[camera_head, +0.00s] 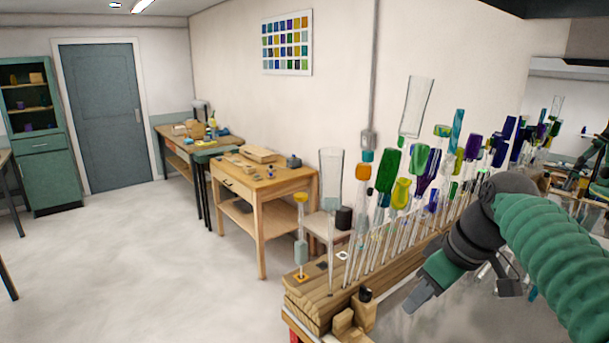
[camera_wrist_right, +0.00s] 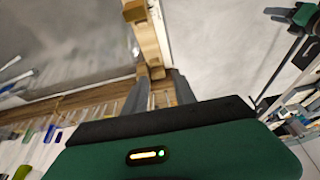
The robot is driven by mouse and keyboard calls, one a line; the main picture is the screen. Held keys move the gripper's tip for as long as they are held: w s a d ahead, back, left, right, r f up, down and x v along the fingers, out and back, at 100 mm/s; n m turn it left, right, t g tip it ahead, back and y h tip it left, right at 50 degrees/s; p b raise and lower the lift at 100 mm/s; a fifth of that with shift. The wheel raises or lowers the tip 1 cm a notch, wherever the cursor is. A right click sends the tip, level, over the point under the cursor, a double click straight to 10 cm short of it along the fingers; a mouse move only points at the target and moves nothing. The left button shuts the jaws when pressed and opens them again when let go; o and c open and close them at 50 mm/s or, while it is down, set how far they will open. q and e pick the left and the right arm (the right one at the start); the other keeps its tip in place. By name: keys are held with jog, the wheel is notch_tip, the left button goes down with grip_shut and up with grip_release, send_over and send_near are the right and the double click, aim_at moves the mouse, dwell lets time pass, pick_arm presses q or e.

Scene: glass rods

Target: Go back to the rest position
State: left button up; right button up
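My right arm comes in from the right in the head view, with its gripper (camera_head: 420,295) pointing down and left in front of the rod rack. In the right wrist view the two fingers of this gripper (camera_wrist_right: 160,88) stand apart, and no held object shows between them. Behind them are the wooden rack and thin rods. The glass rods with coloured tops, such as a green one (camera_head: 388,176) and an orange one (camera_head: 359,178), stand upright in the wooden rack (camera_head: 318,300). My left gripper is not in view.
Clear glass pieces (camera_head: 331,180) stand tall at the rack's near end. Small wooden blocks (camera_head: 352,318) sit at its front corner, close to my right gripper. A wooden workbench (camera_head: 262,190) stands behind. The floor (camera_head: 150,265) at the left is clear.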

notch_tip(320, 180, down, 8)
jog(key=r+m, duration=0.1)
jog(key=m, duration=0.1)
jog(key=s+f+m+h, duration=0.1)
jog(key=s+f+m, duration=0.1)
jog(key=s+f, duration=0.6)
jog(key=s+a+f+m+g+h, duration=0.1)
jog(key=s+f+m, duration=0.2)
jog(key=s+f, duration=0.6)
notch_tip(320, 180, down, 7)
jog(key=shift+a+f+h, duration=0.1)
jog(key=shift+a+h, duration=0.05)
jog(key=shift+h, duration=0.15)
